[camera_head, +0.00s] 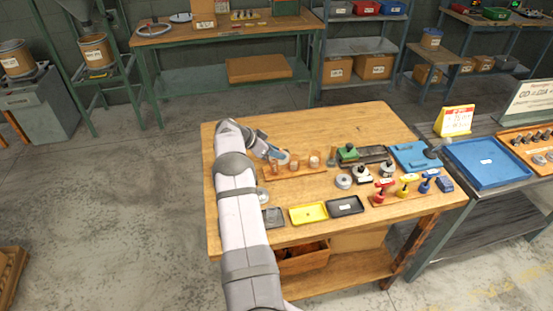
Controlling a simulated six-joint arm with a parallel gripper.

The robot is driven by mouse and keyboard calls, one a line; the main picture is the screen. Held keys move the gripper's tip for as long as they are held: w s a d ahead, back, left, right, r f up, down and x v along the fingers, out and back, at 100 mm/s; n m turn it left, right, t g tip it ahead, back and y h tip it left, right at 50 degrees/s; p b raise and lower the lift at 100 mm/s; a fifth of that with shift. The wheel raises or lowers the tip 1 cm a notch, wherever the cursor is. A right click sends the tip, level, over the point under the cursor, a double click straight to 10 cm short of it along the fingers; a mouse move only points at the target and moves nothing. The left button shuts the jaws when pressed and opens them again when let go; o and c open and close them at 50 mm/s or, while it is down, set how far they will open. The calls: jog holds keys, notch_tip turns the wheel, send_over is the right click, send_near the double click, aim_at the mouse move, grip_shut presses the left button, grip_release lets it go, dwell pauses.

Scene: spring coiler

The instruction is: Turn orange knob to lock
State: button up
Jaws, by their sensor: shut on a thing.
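My arm reaches up from the bottom and bends at the left of the wooden table (340,122). My gripper (277,158) points down and right at the left end of a wooden rack (297,172). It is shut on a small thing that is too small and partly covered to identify. Copper-coloured pieces (314,160) stand on the rack. I cannot pick out an orange knob for certain. A green-topped device (348,153) stands on a dark base to the right, apart from my gripper.
Yellow (309,213) and black (345,206) trays lie along the front edge. Red (380,192), yellow (406,184) and blue (426,181) tools stand at the right. A blue plate (408,156) lies behind them. The table's back is clear.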

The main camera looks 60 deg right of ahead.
jog(key=shift+r, duration=0.1)
dwell(0.4)
jog(key=o, duration=0.8)
jog(key=shift+b+v, duration=1.2)
jog(key=shift+v, duration=2.35)
jog(key=shift+r, duration=0.1)
jog(key=shift+w, duration=0.15)
